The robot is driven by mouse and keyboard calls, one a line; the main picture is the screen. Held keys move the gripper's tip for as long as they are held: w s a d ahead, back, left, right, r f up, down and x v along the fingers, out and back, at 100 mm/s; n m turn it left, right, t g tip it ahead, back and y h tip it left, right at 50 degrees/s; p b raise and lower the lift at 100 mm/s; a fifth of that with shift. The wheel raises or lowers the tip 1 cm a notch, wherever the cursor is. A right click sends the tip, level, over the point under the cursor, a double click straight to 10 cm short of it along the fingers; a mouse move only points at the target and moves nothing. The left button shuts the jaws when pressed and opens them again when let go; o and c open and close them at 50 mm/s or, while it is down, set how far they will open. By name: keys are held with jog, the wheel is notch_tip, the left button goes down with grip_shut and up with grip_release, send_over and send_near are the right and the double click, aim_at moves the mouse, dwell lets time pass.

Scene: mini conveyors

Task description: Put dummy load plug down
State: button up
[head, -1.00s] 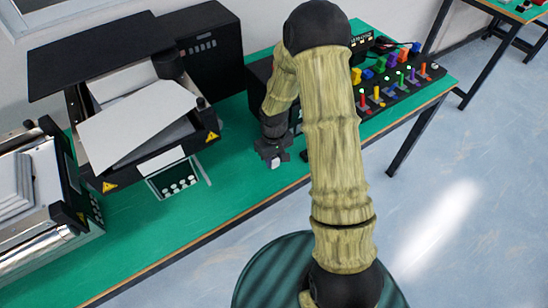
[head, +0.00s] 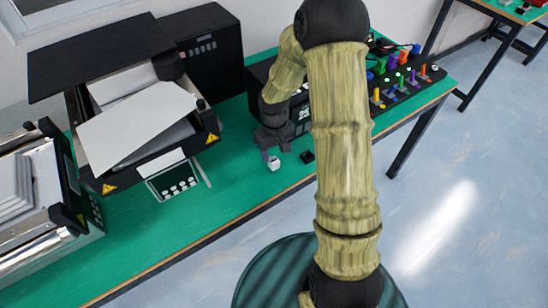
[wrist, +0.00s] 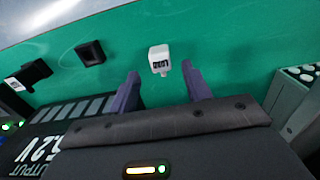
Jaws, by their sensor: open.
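A small white block with a dark-marked face, which I take for the dummy load plug, sits on the green bench top (head: 235,190). It shows just below my gripper in the head view (head: 273,163) and just beyond the fingertips in the wrist view (wrist: 159,59). My gripper (wrist: 160,74) is open, with its two dark fingers apart and the white block lined up with the gap between them. No finger appears to touch it. In the head view my gripper (head: 270,146) hangs over the bench, beside the black box with vents.
A small black block (head: 307,156) lies to the right of the white block. A black power unit (wrist: 80,108) is close by my gripper. A panel of coloured switches (head: 405,80) stands at the back right. An open machine (head: 150,165) stands at left. Bare bench lies in front.

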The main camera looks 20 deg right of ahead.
aim_at(274, 160)
notch_tip(274, 160, up, 7)
dwell(0.3)
dwell(0.4)
jog(key=s+r+m+t, duration=0.1)
jog(key=s+r, duration=0.2)
jog(key=s, duration=0.4)
jog(key=s+r+m+t, duration=0.1)
jog(key=s+r+m, duration=0.1)
jog(key=s+r, duration=0.2)
jog(key=s, duration=0.3)
jog(key=shift+s+m+t, duration=0.25)
jog(key=shift+m+t, duration=0.05)
